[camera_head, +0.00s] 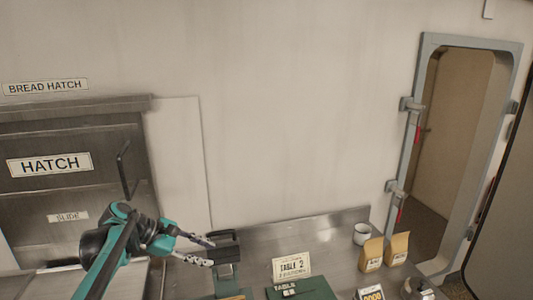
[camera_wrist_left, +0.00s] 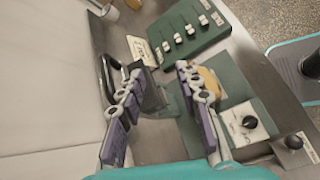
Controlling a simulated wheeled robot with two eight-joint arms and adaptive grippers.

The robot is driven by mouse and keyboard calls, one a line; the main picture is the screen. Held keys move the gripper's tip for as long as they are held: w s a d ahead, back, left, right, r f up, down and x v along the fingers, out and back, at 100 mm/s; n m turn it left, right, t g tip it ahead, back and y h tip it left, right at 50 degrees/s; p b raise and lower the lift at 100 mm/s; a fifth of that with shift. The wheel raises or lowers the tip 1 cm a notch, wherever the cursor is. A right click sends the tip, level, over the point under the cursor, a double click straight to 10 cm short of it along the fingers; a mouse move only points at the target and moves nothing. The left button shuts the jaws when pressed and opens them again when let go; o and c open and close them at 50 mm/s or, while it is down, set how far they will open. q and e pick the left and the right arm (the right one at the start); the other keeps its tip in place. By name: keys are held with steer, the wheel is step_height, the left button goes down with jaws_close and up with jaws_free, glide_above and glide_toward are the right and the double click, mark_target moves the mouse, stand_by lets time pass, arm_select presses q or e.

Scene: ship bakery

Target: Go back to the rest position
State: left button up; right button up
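My left gripper (camera_head: 212,251) reaches in from the lower left over the steel counter in the head view. Its two fingers are apart, with nothing seen clamped between them. In the left wrist view the gripper (camera_wrist_left: 160,86) also shows spread fingers. A dark block (camera_head: 224,240) stands just beyond the fingertips; it shows past the fingers in the left wrist view (camera_wrist_left: 152,98), by a black looped handle (camera_wrist_left: 108,72). I cannot tell whether a finger touches it. My right gripper is not seen clearly in either view.
The bread hatch (camera_head: 80,188) is at the left, an open doorway (camera_head: 448,130) at the right. The wall above the counter is bare.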

arm_select(q)
steer(key=s+f+m+t+y+b, duration=0.3)
steer(key=s+f+m+y+b, duration=0.6)
steer(key=s+f+m, duration=0.7)
steer(key=s+f+b, duration=0.1)
steer(key=s+f, duration=0.5)
steer(key=s, duration=0.2)
steer(key=shift+s+d+f+m, duration=0.3)
steer(key=shift+s+d+m, duration=0.1)
